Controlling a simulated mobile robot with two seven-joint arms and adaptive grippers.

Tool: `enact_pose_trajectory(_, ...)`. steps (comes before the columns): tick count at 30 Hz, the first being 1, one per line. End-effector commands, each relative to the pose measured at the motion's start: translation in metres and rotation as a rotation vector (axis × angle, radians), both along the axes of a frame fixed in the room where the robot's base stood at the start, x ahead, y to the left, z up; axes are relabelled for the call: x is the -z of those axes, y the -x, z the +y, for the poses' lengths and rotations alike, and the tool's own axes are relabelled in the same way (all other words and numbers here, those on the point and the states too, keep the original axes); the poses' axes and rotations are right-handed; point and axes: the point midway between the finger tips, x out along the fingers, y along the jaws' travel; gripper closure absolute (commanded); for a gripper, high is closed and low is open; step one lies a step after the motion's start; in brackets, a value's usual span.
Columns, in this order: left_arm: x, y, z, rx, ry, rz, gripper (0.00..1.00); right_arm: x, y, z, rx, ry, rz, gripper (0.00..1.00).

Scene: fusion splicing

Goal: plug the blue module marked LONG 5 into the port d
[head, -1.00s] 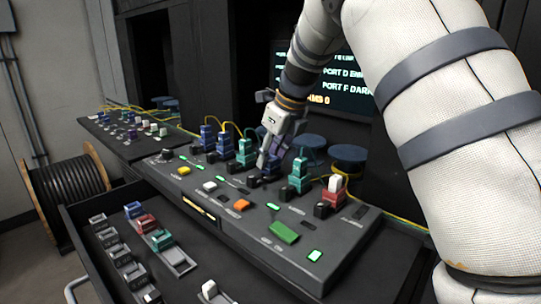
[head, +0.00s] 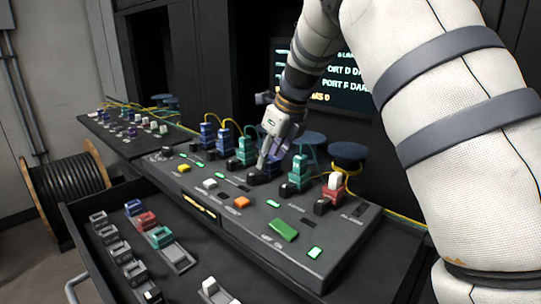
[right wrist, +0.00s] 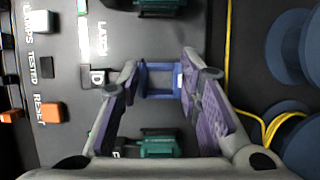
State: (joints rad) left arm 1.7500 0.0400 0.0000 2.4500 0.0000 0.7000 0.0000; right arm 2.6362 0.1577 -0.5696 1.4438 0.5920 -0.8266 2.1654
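The blue module (head: 269,172) stands in the console's row of ports, partly hidden by my right gripper (head: 262,166) in the head view. In the right wrist view the blue module (right wrist: 160,82) sits between the two fingertips of my right gripper (right wrist: 159,75), with no clear gap at its sides; the gripper looks shut on it. The module's own marking cannot be read. My left gripper is not in view.
Green modules flank it: one (head: 245,151) to the left, one (head: 298,172) to the right. A red module (head: 332,190) stands at the row's right end. The console (head: 215,210) has coloured buttons. An open drawer (head: 190,283) in front holds several modules. Yellow cables (right wrist: 228,60) run behind the ports.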

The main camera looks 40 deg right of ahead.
Motion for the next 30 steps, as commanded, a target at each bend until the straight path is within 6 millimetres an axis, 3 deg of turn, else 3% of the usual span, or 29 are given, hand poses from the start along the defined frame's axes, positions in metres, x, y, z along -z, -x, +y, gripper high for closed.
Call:
enact_pose_trajectory(1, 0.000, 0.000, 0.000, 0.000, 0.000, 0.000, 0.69, 0.000, 0.000, 0.000, 0.000, 0.000, -0.001, 0.55)
enact_pose_trajectory(3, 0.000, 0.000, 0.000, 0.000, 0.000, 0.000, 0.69, 0.000, 0.000, 0.000, 0.000, 0.000, -0.001, 0.45)
enact_pose_trajectory(13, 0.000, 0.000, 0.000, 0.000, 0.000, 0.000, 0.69, -0.005, 0.001, 0.000, 0.000, 0.001, -0.002, 0.45)
enact_pose_trajectory(24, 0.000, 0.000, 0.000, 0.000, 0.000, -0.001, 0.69, -0.088, 0.035, -0.002, 0.001, 0.001, -0.005, 0.45)
enact_pose_trajectory(30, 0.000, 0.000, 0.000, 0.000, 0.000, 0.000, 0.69, -0.110, 0.045, -0.003, 0.000, 0.000, -0.001, 0.45)
